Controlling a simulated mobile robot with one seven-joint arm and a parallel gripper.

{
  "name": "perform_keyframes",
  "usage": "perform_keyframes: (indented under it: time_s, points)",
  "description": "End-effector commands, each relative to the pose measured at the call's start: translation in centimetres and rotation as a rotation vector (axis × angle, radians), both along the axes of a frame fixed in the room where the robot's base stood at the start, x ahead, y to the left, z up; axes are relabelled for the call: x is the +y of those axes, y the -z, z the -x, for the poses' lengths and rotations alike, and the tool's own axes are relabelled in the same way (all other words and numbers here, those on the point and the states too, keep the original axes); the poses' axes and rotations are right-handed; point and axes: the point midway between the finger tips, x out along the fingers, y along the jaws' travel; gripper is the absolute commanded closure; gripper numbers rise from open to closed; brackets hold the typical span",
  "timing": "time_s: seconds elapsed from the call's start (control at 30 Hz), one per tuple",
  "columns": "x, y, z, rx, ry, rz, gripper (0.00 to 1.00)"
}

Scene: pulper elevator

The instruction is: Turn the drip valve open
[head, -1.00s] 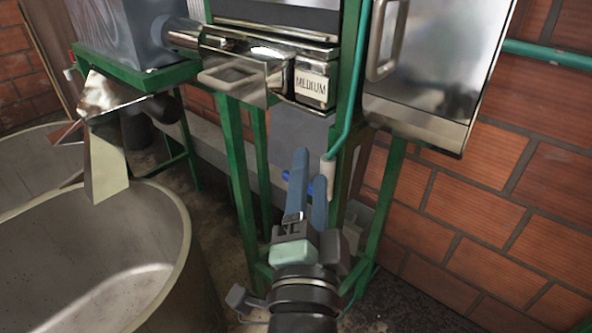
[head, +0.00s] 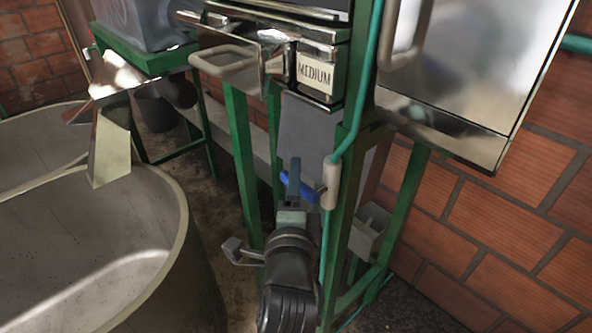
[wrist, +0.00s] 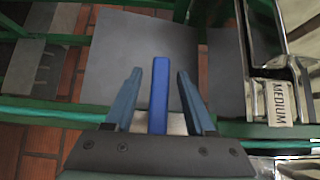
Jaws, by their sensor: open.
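In the wrist view the blue handle (wrist: 159,92) stands lengthwise between the two fingers of my gripper (wrist: 158,92). A gap shows on each side, so the fingers are open around it and do not appear to touch it. In the head view my gripper (head: 294,180) is at the handle, left of the valve body. The finger farther from the camera is partly hidden there.
A green pipe (head: 362,95) runs down the green frame post (head: 238,165) structure. A metal machine with a MEDIUM label (head: 315,73) is above. A steel cabinet (head: 470,65) hangs at right by a brick wall (head: 500,215). Large metal tubs (head: 95,260) stand at left.

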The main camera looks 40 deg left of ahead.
Motion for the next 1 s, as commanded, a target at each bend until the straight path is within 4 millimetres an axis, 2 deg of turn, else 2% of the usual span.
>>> perform_keyframes:
  time_s: [0.2, 0.57, 0.67, 0.8, 0.9, 1.0]
  points:
    - [1.4, 0.0, -1.7, -0.001, 0.001, -0.001, 0.45]
    - [1.7, 0.0, -2.1, 0.000, 0.001, 0.000, 0.45]
    - [1.7, 0.0, -2.1, 0.000, 0.001, 0.000, 0.59]
    - [1.7, 0.0, -2.1, 0.000, 0.001, 0.000, 0.85]
    - [1.7, 0.0, -2.1, 0.000, 0.001, 0.000, 1.00]
    - [1.7, 0.0, -2.1, 0.000, 0.001, 0.000, 1.00]
